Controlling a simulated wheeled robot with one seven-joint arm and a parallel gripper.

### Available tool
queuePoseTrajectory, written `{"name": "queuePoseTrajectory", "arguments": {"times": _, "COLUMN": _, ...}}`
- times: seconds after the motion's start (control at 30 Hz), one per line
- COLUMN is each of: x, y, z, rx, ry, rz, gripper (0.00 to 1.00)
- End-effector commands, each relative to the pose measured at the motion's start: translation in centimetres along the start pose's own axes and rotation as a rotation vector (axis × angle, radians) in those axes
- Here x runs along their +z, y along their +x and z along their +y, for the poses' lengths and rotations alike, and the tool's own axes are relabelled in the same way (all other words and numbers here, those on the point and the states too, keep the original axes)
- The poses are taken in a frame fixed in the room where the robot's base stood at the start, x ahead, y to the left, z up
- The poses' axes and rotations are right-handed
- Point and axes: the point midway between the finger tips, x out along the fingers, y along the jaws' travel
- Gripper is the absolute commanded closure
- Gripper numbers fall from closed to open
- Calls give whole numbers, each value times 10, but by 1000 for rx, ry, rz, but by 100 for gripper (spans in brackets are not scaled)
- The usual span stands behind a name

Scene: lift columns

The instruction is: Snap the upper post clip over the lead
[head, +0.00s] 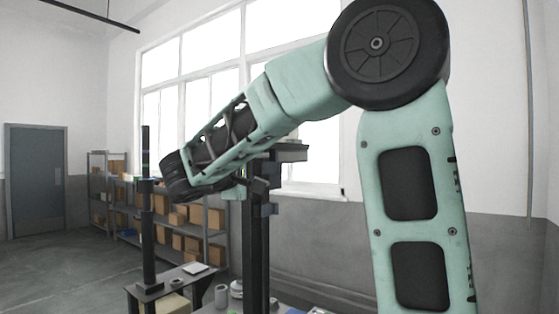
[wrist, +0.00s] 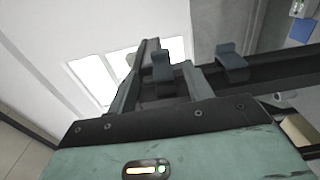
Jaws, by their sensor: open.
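A dark upright post (head: 256,245) stands at the centre of the head view and runs sideways in the wrist view (wrist: 285,70). Two blue-grey clips sit along it in the wrist view. The one that seems to be the upper clip (wrist: 162,68) lies between the fingers of my gripper (wrist: 160,88); the other clip (wrist: 232,62) is to its right. My gripper is open, with a dark finger on either side of the upper clip; contact cannot be told. In the head view my arm partly hides the post top. I cannot make out the lead.
A second dark column (head: 148,235) stands left on a small table (head: 160,288). Shelves with cardboard boxes (head: 190,215) line the back wall. Open floor lies at left.

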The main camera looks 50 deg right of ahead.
Motion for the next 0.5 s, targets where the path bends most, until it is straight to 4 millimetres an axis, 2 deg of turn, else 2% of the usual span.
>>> {"name": "queuePoseTrajectory", "arguments": {"times": 0.03, "x": 0, "y": 12, "z": 5, "rx": 1, "ry": -4, "rz": -4, "gripper": 49}}
{"name": "queuePoseTrajectory", "arguments": {"times": 0.2, "x": 0, "y": 46, "z": 5, "rx": 1, "ry": -4, "rz": -4, "gripper": 49}}
{"name": "queuePoseTrajectory", "arguments": {"times": 0.33, "x": 0, "y": 66, "z": 4, "rx": 1, "ry": -3, "rz": -3, "gripper": 49}}
{"name": "queuePoseTrajectory", "arguments": {"times": 0.5, "x": 0, "y": 82, "z": 2, "rx": 1, "ry": -2, "rz": 0, "gripper": 49}}
